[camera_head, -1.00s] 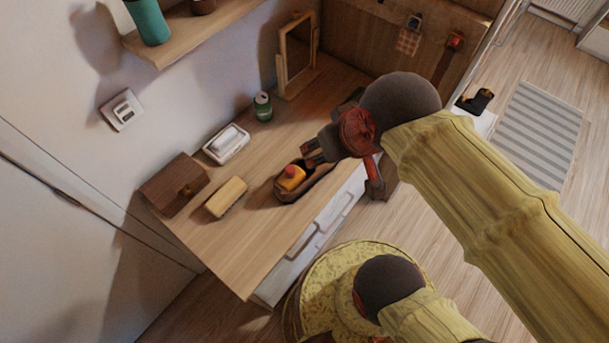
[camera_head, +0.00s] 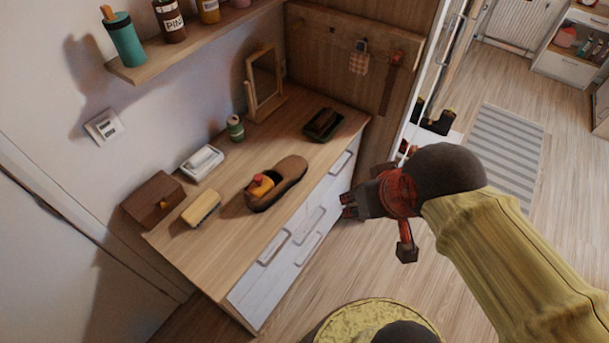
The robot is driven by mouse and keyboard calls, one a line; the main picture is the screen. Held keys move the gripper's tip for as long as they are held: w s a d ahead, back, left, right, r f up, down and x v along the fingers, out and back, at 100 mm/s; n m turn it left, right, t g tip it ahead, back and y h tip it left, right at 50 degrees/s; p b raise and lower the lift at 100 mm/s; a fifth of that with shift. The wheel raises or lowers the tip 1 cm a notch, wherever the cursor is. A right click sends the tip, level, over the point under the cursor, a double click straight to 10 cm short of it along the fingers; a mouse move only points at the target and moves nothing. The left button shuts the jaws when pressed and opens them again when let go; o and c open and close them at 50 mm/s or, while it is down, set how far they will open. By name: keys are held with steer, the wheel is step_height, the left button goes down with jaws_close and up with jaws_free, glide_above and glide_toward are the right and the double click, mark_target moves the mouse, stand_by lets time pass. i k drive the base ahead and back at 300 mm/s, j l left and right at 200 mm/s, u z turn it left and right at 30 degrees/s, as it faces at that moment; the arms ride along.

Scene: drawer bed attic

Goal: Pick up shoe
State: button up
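A brown shoe (camera_head: 290,174) lies on the wooden dresser top (camera_head: 225,248), near its front edge. A small yellow thing with a red top (camera_head: 261,184) sits in the shoe's opening. My gripper (camera_head: 346,206) is in front of the dresser's drawer fronts, to the right of the shoe and apart from it. Its two fingertips point left, look spread, and hold nothing that I can see. A pair of dark boots (camera_head: 437,122) stands on a white surface at the back right, beyond my arm.
The dresser top also holds a wooden box (camera_head: 150,197), yellow block (camera_head: 201,208), white dish (camera_head: 201,163), green can (camera_head: 235,128), mirror (camera_head: 265,84) and dark tray (camera_head: 323,124). A shelf (camera_head: 190,50) hangs above. The floor (camera_head: 400,290) right of the dresser is open.

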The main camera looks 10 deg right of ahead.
mark_target(291, 170)
steer(key=j+z, duration=0.25)
steer(key=z, duration=0.2)
steer(key=k+j+z, duration=0.1)
steer(key=z, duration=0.35)
steer(key=k+j+z, duration=0.15)
steer(key=j+z, duration=0.15)
steer(key=z, duration=0.15)
steer(key=k+j+z, duration=0.1)
steer(key=z, duration=0.35)
steer(key=k+j, duration=0.45)
steer(key=i+j, duration=0.1)
steer(key=i, duration=0.15)
